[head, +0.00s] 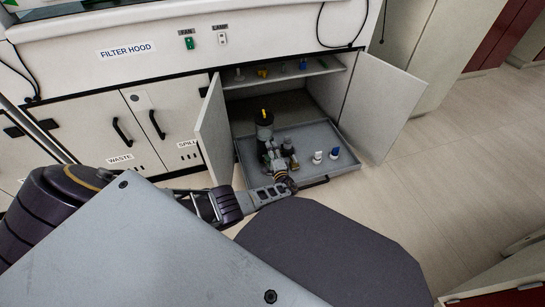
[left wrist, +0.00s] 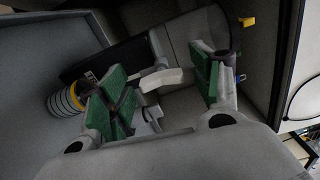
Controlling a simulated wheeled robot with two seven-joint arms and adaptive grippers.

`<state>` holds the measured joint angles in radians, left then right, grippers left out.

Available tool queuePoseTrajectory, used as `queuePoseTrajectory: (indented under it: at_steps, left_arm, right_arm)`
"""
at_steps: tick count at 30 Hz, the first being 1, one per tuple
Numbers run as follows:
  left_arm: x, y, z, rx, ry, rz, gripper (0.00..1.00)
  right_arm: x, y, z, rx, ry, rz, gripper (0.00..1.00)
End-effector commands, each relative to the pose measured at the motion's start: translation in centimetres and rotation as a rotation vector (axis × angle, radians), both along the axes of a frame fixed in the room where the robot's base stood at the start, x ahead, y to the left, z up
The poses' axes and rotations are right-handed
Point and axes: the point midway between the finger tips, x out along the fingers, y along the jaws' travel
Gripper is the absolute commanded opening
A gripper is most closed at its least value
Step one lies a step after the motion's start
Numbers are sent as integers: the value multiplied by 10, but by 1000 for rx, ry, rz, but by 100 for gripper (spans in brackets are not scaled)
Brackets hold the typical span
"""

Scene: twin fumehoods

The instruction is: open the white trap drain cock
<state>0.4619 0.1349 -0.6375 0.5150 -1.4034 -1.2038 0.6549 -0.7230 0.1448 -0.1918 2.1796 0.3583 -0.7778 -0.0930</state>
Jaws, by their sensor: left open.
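The white drain cock (left wrist: 163,79) shows in the left wrist view as a short white lever between my left gripper's fingers. My left gripper (left wrist: 163,92) is open, with green pads on both sides of the lever and gaps visible. The cock cannot be made out there. My right gripper is not in view.
The grey pull-out tray (head: 345,160) sits in the cabinet between two open doors (head: 213,130). A shelf (head: 285,75) with small items is above. A ribbed, yellow-ringed part (left wrist: 65,101) lies left of the fingers.

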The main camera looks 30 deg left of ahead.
Motion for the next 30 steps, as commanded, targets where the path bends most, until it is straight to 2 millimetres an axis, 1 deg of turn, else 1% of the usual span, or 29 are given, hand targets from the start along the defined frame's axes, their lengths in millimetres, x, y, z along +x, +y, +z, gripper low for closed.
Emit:
queuePoseTrajectory:
  at_steps: [8,17,26,30]
  left_arm:
    - [-5,-6,-1,-1,-1,-1,64]
    - [-18,-21,-1,-1,1,-1,64]
    - [-38,-43,-1,-1,1,0,64]
    - [-49,-57,-1,-2,1,-1,64]
  right_arm:
    - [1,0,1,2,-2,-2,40]
    - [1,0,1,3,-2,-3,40]
    - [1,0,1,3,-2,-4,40]
    - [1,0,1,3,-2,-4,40]
